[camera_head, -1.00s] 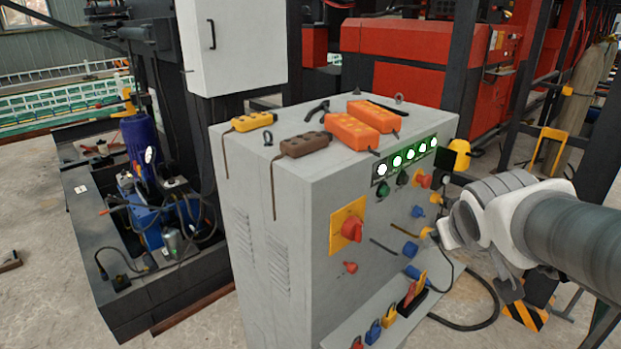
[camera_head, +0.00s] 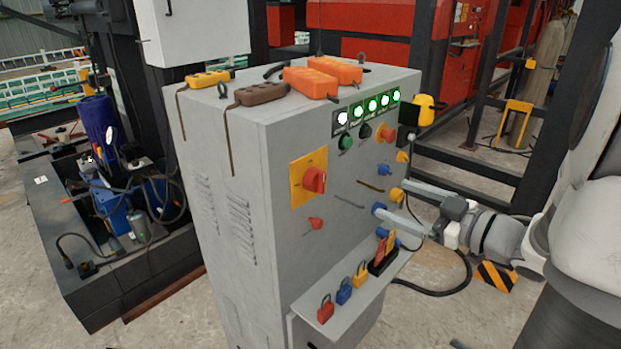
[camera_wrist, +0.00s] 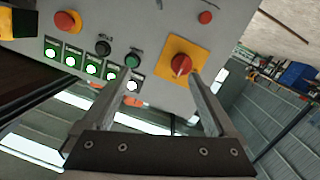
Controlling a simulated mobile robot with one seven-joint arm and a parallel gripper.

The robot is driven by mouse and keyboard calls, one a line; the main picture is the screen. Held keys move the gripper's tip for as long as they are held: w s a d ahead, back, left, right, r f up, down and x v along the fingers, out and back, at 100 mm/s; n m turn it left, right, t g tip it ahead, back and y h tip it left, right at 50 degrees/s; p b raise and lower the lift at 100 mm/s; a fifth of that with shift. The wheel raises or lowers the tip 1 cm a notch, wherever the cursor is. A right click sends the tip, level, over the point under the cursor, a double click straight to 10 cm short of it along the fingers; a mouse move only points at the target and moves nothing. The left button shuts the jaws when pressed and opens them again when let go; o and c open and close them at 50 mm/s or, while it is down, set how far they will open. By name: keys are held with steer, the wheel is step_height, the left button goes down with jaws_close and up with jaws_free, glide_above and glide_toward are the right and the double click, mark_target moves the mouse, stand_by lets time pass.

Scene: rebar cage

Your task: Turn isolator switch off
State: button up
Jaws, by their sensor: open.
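The isolator switch is a red rotary knob (camera_head: 314,180) on a square yellow plate (camera_head: 300,190), on the front of a grey cabinet (camera_head: 250,225). Its exact handle angle is hard to read. My gripper (camera_head: 393,198) is open and empty, to the right of the switch in the head view, with its fingers pointing toward the panel. In the wrist view, which is roughly upside down, the knob (camera_wrist: 181,65) shows near the right finger, between the fingertips (camera_wrist: 160,74) in the picture. The fingers look apart from the knob.
Several lit indicator lamps (camera_head: 370,106), a red emergency stop (camera_head: 386,133) and a green button (camera_head: 346,142) sit above right of the switch. A small red knob (camera_head: 316,223) is below it. A shelf (camera_head: 345,297) with padlocks juts out below. Power strips (camera_head: 310,82) lie on top.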

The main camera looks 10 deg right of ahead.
mark_target(324, 183)
steer(key=w+a+y, duration=0.1)
steer(key=w+a, duration=0.2)
steer(key=a, duration=0.1)
steer(key=w+a+y+b, duration=0.1)
steer(key=w+a, duration=0.2)
steer(key=a, duration=0.1)
steer(key=w+a+y+b, duration=0.1)
steer(key=w+a, duration=0.2)
steer(key=a, duration=0.1)
steer(key=shift+w+a+n+g, duration=0.2)
steer(key=shift+a+n+g, duration=0.1)
steer(key=shift+n, duration=0.1)
steer(key=c, duration=1.4)
steer(key=shift+o, duration=0.2)
